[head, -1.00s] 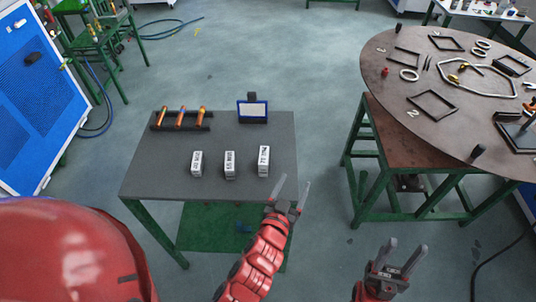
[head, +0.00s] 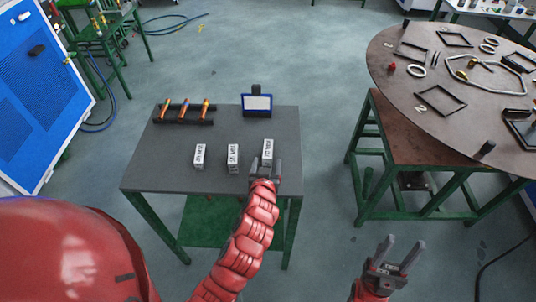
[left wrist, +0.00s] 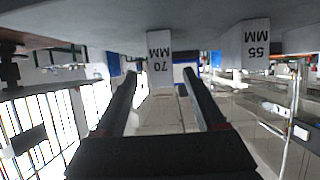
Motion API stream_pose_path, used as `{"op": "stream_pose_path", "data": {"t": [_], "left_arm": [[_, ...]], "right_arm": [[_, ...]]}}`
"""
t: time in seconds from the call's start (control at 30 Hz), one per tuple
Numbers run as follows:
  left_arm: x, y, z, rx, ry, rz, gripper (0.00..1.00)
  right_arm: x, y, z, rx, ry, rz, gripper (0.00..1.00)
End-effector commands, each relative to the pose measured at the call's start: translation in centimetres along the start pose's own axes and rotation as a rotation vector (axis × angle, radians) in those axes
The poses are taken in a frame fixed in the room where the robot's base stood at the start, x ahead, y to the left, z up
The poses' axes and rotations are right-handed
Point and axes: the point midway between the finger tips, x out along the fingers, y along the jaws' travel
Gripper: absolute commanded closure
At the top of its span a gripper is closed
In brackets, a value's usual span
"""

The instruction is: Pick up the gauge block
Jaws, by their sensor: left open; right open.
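Three white gauge blocks stand upright in a row on the grey table: a left one (head: 200,155), a middle one (head: 233,158) and a right, tallest one (head: 267,149). In the left wrist view, upside down, the right block reads 70 MM (left wrist: 160,58) and its neighbour reads 55 MM (left wrist: 255,45). My left gripper (head: 265,162) is open just in front of the 70 MM block. That block lines up with the gap between the fingers (left wrist: 160,78); I cannot tell whether it is inside them. My right gripper (head: 404,247) is open and empty, off the table's right side.
The grey table (head: 160,178) also holds a dark rack (head: 183,121) with orange-handled tools and a small framed display (head: 257,104) at the back. A round brown table (head: 400,85) with rings and frames stands at the right. Floor shows between the tables.

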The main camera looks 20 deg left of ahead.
Motion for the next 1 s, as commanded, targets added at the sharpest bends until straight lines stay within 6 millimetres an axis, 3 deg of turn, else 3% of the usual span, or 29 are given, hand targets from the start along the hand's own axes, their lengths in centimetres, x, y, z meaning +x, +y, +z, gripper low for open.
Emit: {"op": "stream_pose_path", "data": {"t": [0.33,0.7,1.0], "left_arm": [[2.0,-0.1,-0.2,-0.001,0.001,-0.001,0.28],[6.0,-0.2,0.4,-0.001,-0.001,-0.001,0.28],[6.4,-0.2,0.6,-0.001,-0.001,0.000,0.28]], "right_arm": [[1.4,0.1,-0.2,0.000,0.000,0.000,0.50],[3.4,0.2,-0.6,0.000,0.000,0.000,0.50],[3.4,0.2,-0.6,0.000,0.000,0.000,0.50]]}}
